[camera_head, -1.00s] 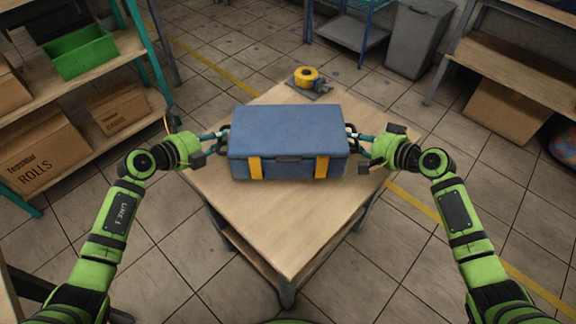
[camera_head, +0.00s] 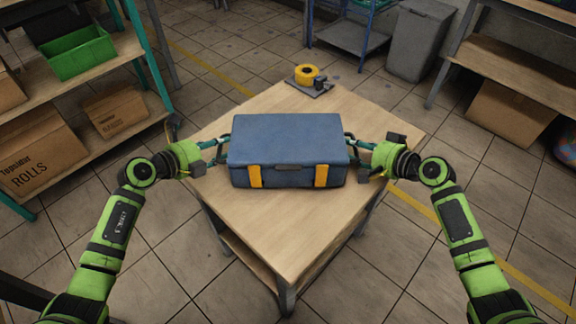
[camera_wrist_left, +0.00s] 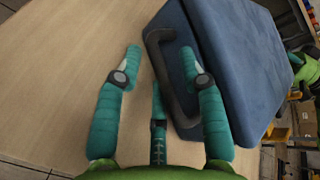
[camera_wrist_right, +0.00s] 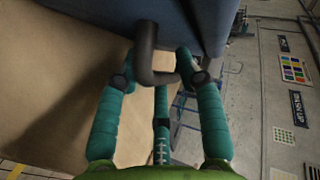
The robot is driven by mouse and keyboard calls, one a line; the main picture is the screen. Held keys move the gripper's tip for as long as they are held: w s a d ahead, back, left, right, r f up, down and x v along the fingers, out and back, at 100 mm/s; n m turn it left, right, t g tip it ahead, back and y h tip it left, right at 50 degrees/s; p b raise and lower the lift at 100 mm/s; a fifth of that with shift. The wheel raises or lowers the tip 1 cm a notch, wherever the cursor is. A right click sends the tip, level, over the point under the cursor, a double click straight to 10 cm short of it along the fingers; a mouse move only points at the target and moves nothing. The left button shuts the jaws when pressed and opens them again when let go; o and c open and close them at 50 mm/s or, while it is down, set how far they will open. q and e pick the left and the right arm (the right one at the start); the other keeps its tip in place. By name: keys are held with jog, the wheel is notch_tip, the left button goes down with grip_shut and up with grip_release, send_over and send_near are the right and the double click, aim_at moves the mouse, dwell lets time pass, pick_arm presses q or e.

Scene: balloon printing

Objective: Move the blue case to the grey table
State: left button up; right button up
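The blue case (camera_head: 287,140) sits upright and closed, with two yellow latches facing me. It appears to rest on a table with a wooden top (camera_head: 275,225) and grey legs. My left gripper (camera_head: 221,147) is at the case's left end. In the left wrist view its fingers (camera_wrist_left: 160,62) are apart, with the dark left handle (camera_wrist_left: 162,75) between them and a visible gap. My right gripper (camera_head: 362,145) is at the right end. In the right wrist view its fingers (camera_wrist_right: 157,62) are also spread, with the right handle (camera_wrist_right: 146,55) between them; contact is unclear.
A yellow tape roll (camera_head: 306,74) stands on a dark dispenser at the table's far corner. A shelf with a green bin (camera_head: 78,50) and cartons (camera_head: 40,150) is at left. Another shelf (camera_head: 505,75) is at right. A grey bin (camera_head: 418,42) stands behind.

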pick_arm(q)
jog(key=shift+s+a+r, duration=0.1)
pick_arm(e)
jog(key=shift+r, duration=0.1)
pick_arm(q)
jog(key=v, duration=0.7)
jog(key=shift+s+a+r, duration=0.15)
jog(key=shift+s, duration=0.15)
pick_arm(e)
jog(key=shift+s, duration=0.1)
jog(key=v, duration=1.2)
jog(key=shift+d, duration=0.1)
